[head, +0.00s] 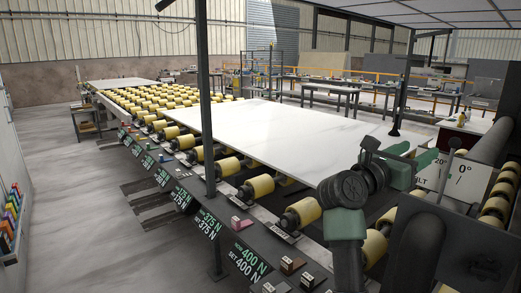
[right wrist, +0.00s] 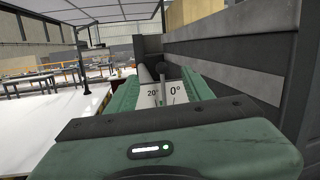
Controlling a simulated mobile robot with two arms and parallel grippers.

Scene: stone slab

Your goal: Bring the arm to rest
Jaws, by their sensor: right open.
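My right arm comes up from the bottom of the head view, and its green right gripper (head: 424,166) is beside the tilt plate (head: 462,180). The plate reads 20° and 0°. A lever (head: 447,172) with a dark round knob stands in front of the plate. In the right wrist view the two green fingers of the gripper (right wrist: 160,82) are apart, and the lever (right wrist: 163,88) and plate (right wrist: 150,96) show in the gap beyond. I cannot tell whether a finger touches the lever. The gripper holds nothing. My left gripper is not in view.
A white stone slab (head: 290,135) lies on a conveyor with yellow rollers (head: 225,166). A dark post (head: 205,100) rises at the conveyor's near edge. A dark machine housing (head: 432,245) stands at the right. Open floor (head: 75,220) lies to the left.

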